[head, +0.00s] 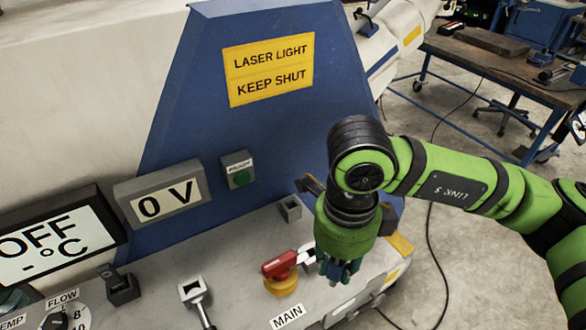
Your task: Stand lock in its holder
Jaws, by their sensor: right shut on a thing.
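My right gripper (338,272) points down over the panel, just right of the red-handled MAIN switch (280,265). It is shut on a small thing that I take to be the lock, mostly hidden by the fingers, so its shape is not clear. A pale grey piece shows between the switch handle and the gripper; I cannot tell whether it belongs to the switch or to the lock. A small open square grey socket (290,209), perhaps the holder, stands on the panel behind the switch, up and left of the gripper. My left gripper is not in view.
A metal lever (194,292) and a black bracket (119,286) stand on the panel at left. Behind are the 0 V display (164,195), a green button (241,177) and a blue upright cover (280,130). A workbench (500,70) stands at the upper right.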

